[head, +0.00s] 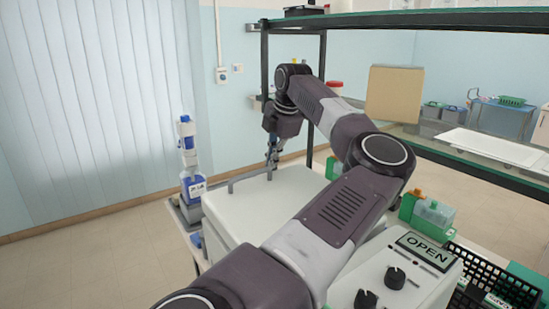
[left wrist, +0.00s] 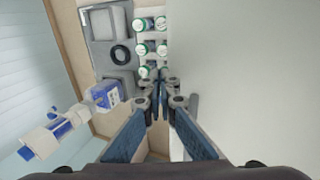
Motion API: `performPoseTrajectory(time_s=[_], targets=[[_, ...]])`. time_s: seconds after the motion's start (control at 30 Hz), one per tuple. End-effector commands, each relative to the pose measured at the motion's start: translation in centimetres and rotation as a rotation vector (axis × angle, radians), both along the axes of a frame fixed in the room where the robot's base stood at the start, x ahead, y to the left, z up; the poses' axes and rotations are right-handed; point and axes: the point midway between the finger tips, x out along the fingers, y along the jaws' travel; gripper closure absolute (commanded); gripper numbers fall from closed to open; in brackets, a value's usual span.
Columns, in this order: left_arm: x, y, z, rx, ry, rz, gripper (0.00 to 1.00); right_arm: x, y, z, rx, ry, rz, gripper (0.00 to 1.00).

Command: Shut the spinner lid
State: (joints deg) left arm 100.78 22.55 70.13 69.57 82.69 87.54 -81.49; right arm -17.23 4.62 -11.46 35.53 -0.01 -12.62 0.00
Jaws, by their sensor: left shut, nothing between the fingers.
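The spinner is the white machine with two black knobs and a display (head: 425,250) that reads OPEN. Its white lid (head: 235,210) carries a grey bar handle (head: 245,179) along its far side. How far the lid stands from the body is hard to tell, as my left arm hides much of it. My left gripper (head: 272,163) points down at the right end of the handle, shut and empty. In the left wrist view the closed fingertips (left wrist: 160,85) are beside a broad pale surface (left wrist: 250,70), likely the lid. I cannot tell whether they touch it. My right gripper is out of view.
A blue-and-white bottle (head: 192,185) stands left of the spinner. Several green-banded vials (left wrist: 150,47) and a grey tray (left wrist: 108,50) lie beyond the fingers. A black rack (head: 500,280) and green-based bottles (head: 433,215) are at the right. A shelf frame (head: 265,65) rises behind.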

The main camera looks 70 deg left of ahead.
Motion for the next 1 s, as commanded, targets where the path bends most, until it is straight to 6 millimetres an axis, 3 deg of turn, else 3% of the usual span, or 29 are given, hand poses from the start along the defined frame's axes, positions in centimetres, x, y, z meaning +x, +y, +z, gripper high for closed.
performPoseTrajectory(time_s=[0.03, 0.3, 0.87, 1.0], targets=[[0.0, 0.1, -1.3, 0.0, -0.001, 0.0, 1.0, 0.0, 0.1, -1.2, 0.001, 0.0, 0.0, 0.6], [-0.1, 0.4, -3.2, 0.002, -0.001, 0.001, 1.0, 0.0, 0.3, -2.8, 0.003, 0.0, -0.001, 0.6], [-0.2, 0.2, -3.9, -0.01, 0.002, 0.003, 1.0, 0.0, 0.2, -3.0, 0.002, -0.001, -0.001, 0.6], [0.0, 0.1, -3.1, -0.008, 0.001, 0.002, 1.0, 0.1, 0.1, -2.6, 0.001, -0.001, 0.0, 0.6]])
